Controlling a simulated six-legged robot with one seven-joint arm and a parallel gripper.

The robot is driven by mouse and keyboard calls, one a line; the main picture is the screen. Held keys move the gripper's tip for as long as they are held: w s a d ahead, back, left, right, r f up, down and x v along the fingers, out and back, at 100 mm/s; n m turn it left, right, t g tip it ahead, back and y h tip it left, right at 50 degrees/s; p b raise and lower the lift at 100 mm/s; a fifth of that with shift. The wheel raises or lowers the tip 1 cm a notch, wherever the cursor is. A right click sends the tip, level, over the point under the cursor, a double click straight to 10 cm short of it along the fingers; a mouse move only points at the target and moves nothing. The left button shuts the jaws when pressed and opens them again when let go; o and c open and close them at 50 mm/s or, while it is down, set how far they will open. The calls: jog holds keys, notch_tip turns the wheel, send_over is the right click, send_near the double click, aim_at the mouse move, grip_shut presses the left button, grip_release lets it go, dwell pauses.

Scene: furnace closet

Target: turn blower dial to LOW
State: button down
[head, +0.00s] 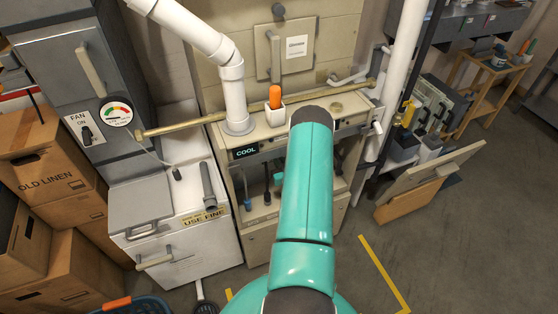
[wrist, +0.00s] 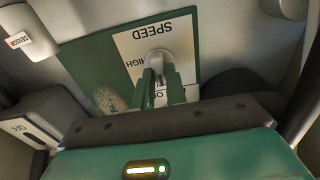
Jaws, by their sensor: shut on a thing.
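The blower dial (wrist: 158,60) shows in the wrist view as a small pale grey knob. It sits on a white and green plate (wrist: 180,24) that reads SPEED, upside down. HIGH is printed left of the knob, and a partly covered word starting with LO is beside my fingers. My gripper (wrist: 160,85) is shut on the dial, one green finger on each side. The fingers hide part of the knob and plate, so I cannot tell its exact setting. In the head view my teal arm covers the dial and gripper.
A grey part with a SENSOR label (wrist: 18,41) and an OFF-labelled box (wrist: 28,131) flank the plate. In the head view, a brass pipe (head: 190,124) crosses the furnace front, with a COOL display (head: 246,152) below. Open floor (head: 465,255) lies at right.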

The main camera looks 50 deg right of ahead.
dwell(0.4)
jog(key=c, duration=1.4)
grip_release()
jog(key=shift+c, duration=0.2)
jog(key=v, duration=1.4)
